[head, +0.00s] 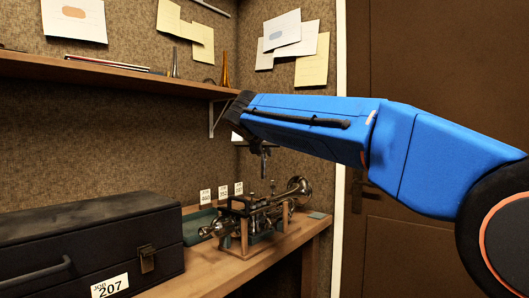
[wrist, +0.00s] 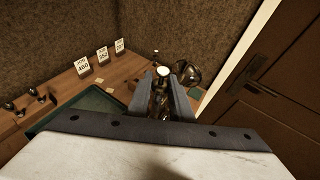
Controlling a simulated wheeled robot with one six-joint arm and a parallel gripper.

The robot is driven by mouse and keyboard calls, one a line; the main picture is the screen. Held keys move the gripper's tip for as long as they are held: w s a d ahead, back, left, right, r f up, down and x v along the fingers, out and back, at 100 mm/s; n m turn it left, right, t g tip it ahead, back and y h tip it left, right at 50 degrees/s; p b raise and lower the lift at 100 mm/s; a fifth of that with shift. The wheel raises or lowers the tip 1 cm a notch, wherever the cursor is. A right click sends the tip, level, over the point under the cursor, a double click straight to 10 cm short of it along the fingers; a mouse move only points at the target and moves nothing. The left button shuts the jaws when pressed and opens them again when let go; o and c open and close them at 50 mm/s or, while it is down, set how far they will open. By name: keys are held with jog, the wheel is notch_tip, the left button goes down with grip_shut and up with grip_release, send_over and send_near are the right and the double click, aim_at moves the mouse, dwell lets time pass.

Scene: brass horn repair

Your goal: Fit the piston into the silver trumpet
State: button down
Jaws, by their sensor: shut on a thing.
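The silver trumpet (head: 262,215) rests on a wooden stand on the bench, its bell (head: 300,188) to the right. Part of it shows in the wrist view, with the bell (wrist: 189,74) beyond the right finger. My gripper (head: 264,152) hangs above the trumpet, under the end of my blue arm. In the wrist view my gripper (wrist: 164,98) is shut on the piston (wrist: 163,72), whose pale round top shows between the two fingers.
A black case (head: 80,245) marked JOB 207 fills the bench's left front. A green tray (wrist: 92,108) lies behind the trumpet, and several number cards (wrist: 102,54) stand at the back. A shelf (head: 120,75) runs above. A door (head: 440,120) is to the right.

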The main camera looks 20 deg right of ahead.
aim_at(262, 170)
jog(key=shift+a+f, duration=0.15)
jog(key=shift+f, duration=2.7)
notch_tip(262, 170, down, 7)
jog(key=shift+f, duration=0.15)
dwell(2.9)
jog(key=shift+r, duration=3.25)
